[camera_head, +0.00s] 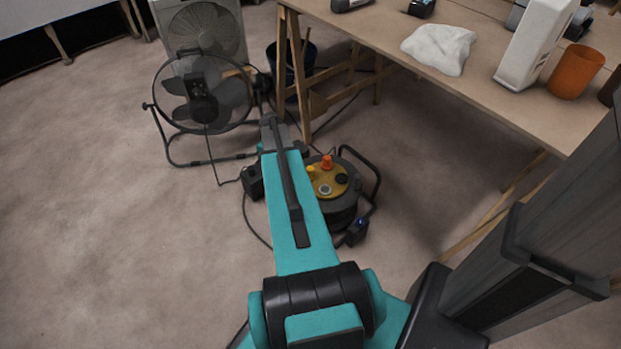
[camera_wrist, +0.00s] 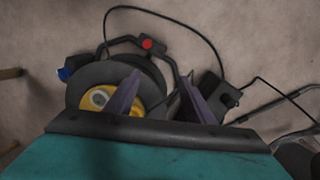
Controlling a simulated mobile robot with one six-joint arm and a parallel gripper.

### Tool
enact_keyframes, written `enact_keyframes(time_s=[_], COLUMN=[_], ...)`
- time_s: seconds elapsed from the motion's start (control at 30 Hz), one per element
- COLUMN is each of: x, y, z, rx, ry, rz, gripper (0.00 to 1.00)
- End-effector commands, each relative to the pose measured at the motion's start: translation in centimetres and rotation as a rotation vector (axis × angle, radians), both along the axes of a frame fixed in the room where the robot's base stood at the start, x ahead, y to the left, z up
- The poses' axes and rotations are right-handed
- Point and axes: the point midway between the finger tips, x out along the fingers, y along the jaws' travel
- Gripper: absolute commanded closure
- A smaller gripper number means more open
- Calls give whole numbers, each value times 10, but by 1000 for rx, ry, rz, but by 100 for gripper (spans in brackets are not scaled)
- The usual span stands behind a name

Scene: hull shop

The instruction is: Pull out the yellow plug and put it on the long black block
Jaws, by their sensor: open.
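The yellow plug (camera_head: 311,172) stands on the yellow face of a dark cable reel (camera_head: 343,209), close to the left edge of that face. In the wrist view I cannot tell it from the yellow face behind a finger. A black block (camera_head: 252,183) lies on the floor left of the reel, partly behind my arm; it also shows in the wrist view (camera_wrist: 212,92), with a dark plug or knob and cable at it. My gripper (camera_wrist: 160,97) is open and empty, its fingers above the reel's side toward that block. My arm hides the gripper in the head view.
An orange plug (camera_head: 327,162), a grey round piece (camera_head: 325,189) and a black one (camera_head: 341,179) sit on the reel face. A smaller black block with a blue part (camera_head: 359,223) is at right. A fan (camera_head: 203,100) and a wooden table (camera_head: 480,84) stand nearby. Cables cross the floor.

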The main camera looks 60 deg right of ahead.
Motion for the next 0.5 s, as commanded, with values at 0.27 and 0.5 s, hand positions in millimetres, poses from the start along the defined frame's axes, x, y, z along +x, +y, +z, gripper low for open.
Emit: enact_keyframes(time_s=[0.27,0.5], x=[-35,-53], y=[-105,-138], z=[10,21], rx=[-57,-78], ry=[-38,-50], rz=[-267,-366], gripper=[52,52])
